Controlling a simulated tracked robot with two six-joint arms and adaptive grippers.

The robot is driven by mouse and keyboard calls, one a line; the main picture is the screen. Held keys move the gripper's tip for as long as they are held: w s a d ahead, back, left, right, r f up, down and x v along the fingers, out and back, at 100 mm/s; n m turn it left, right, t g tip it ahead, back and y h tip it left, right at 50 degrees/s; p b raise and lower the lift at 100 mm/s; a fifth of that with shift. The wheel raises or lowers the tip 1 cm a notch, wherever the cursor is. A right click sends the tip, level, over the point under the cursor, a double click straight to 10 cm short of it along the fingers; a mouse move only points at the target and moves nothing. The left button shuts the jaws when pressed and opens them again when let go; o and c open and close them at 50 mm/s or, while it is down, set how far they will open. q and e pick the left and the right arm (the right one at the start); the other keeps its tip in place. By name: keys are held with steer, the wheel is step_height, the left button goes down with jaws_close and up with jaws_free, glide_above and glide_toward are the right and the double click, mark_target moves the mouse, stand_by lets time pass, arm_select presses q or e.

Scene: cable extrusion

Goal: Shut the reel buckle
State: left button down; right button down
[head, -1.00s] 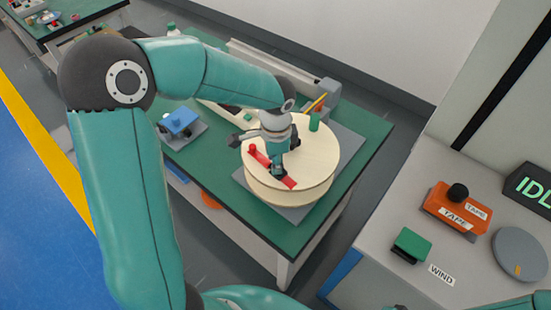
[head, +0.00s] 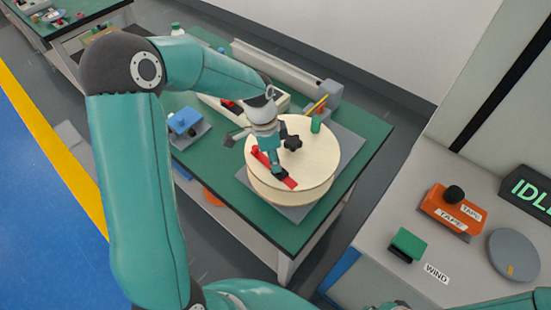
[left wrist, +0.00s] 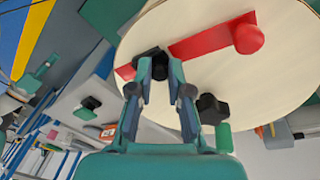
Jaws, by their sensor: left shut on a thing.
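The reel (head: 318,155) is a cream disc on a grey plate on the green table; it also fills the top of the left wrist view (left wrist: 290,60). A red bar (head: 290,184), apparently the buckle, lies across its top. The bar (left wrist: 197,43) has a round red knob (left wrist: 248,39) near one end. My left gripper (head: 276,172) points down onto the bar, away from the red knob. My right gripper is not clearly in view.
A black star knob (head: 293,143) and a green post (head: 316,125) stand on or beside the reel, close to my gripper. A blue block (head: 183,121) sits left. At right, a console has green (head: 407,243) and orange (head: 452,212) controls.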

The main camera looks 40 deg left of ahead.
arm_select(q)
steer(key=c, duration=1.1)
jaws_free()
steer(key=shift+w+f, duration=0.1)
steer(key=v, duration=1.2)
